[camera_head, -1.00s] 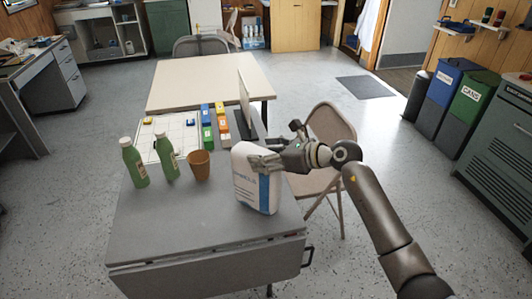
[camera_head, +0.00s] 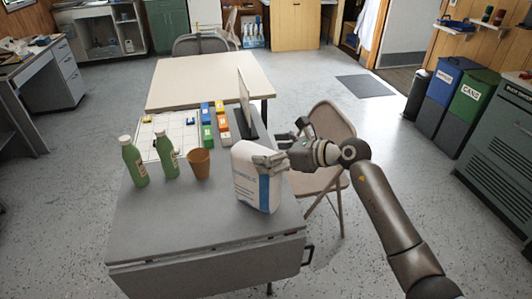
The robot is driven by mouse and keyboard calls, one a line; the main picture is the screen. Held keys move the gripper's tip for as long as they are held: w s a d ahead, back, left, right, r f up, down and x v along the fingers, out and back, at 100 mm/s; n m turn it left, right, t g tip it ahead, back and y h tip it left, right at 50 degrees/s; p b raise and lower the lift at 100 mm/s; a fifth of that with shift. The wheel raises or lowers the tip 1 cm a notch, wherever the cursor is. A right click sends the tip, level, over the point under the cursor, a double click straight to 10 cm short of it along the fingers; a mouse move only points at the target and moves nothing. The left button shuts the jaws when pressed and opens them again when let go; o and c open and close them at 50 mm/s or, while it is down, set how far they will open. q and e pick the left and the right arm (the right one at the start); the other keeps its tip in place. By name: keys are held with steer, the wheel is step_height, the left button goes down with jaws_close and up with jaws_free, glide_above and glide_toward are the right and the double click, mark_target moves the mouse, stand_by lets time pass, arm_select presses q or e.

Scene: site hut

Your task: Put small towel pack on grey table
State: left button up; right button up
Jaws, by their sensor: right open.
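The small towel pack (camera_head: 256,185), white with a blue stripe, stands upright on the grey table (camera_head: 180,240), near its right edge. My right gripper (camera_head: 270,160) is open at the pack's upper right edge. Its fingers overlap the top of the pack in the picture, and I cannot tell whether they touch it. My left gripper is not in view.
Two green bottles (camera_head: 134,161) and a brown cup (camera_head: 199,163) stand left of the pack. Behind are a white gridded board (camera_head: 172,132), coloured boxes (camera_head: 207,127) and an upright panel (camera_head: 246,98). A folding chair (camera_head: 325,120) is close on the right. The table's front is clear.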

steer(key=b+v, duration=0.1)
steer(key=v, duration=0.9)
steer(key=shift+s, duration=0.1)
